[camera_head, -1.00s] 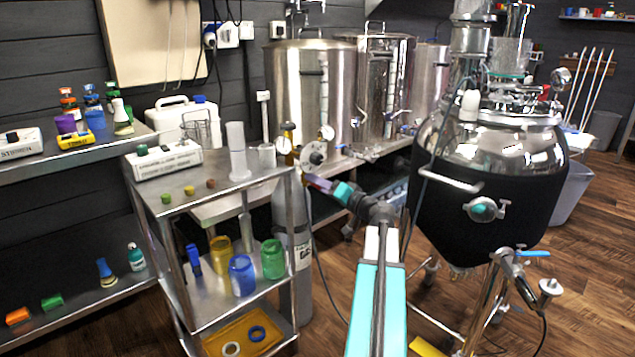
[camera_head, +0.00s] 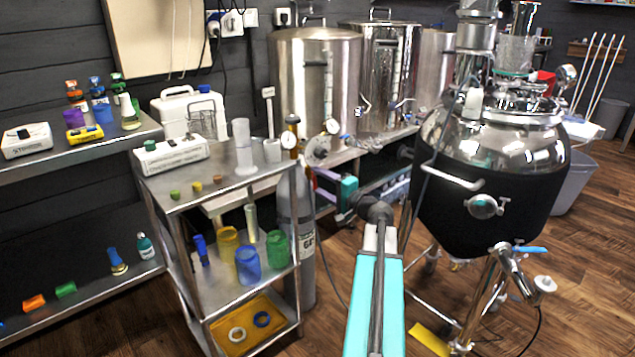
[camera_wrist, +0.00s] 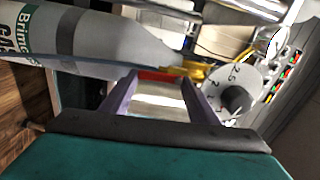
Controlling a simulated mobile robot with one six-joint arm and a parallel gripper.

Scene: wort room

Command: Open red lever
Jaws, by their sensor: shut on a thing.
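The red lever (camera_wrist: 160,76) shows in the wrist view as a short red bar between the tips of my purple fingers. My gripper (camera_wrist: 162,82) is closed on it, with one finger on each side. In the head view my gripper (camera_head: 318,180) is in front of the kettles, beside the upper part of the grey gas cylinder. The lever cannot be made out there.
The gas cylinder (camera_head: 297,235) stands close to my gripper, and its label shows in the wrist view (camera_wrist: 28,30). A numbered dial (camera_wrist: 232,92) is just right of my fingers. A metal cart (camera_head: 178,205) stands left, a black-jacketed vessel (camera_head: 465,215) right.

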